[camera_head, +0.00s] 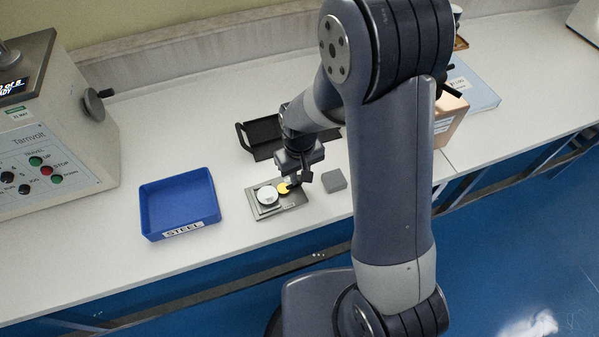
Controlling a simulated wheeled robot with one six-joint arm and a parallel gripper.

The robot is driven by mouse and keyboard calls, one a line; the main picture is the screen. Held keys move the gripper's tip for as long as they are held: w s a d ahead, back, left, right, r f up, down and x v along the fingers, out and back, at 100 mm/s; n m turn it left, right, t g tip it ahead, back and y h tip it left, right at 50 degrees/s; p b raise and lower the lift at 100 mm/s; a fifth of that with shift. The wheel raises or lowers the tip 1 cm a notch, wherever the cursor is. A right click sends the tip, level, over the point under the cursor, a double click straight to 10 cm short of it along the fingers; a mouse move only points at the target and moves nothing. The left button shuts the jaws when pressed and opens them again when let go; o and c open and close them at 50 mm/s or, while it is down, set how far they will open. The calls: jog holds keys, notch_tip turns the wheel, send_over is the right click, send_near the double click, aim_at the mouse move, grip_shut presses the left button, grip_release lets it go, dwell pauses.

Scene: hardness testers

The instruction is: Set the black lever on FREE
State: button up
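My gripper (293,185) points down over a small grey plate (291,200) in the middle of the bench. It is small and dark here, and I cannot tell whether its fingers are open or shut. A black lever-like bar (451,91) sticks out beside a copper-coloured box (449,117) at the right, partly hidden by my arm. A short black handle (106,93) also shows on a grey disc at the side of the Tamvolt tester (70,140) at the left. I cannot tell which is the task's lever, and no FREE mark is readable. My gripper is apart from both.
The plate carries a white disc (267,195) and a yellow disc (284,188). A blue STEEL tray (180,229) stands left of it, a grey block (334,181) right of it, and a black tray (262,153) behind. The bench between tester and blue tray is clear.

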grip_shut()
jog(key=m, duration=0.1)
jog(key=s+m+b, duration=0.1)
jog(key=m, duration=0.1)
jog(key=shift+d, duration=0.15)
jog(key=m, duration=0.1)
jog(key=s+m+b, duration=0.1)
jog(key=m, duration=0.1)
jog(key=shift+s+m, duration=0.15)
jog(key=shift+m, duration=0.15)
jog(key=m, duration=0.2)
jog(key=s+m+b, duration=0.1)
jog(key=shift+a, duration=0.25)
jog(key=shift+s+a+m, duration=0.2)
jog(key=shift+s+m, duration=0.05)
jog(key=shift+m, duration=0.75)
jog(key=shift+s+a+m, duration=0.15)
jog(key=shift+s+m, duration=0.1)
jog(key=shift+m, duration=0.75)
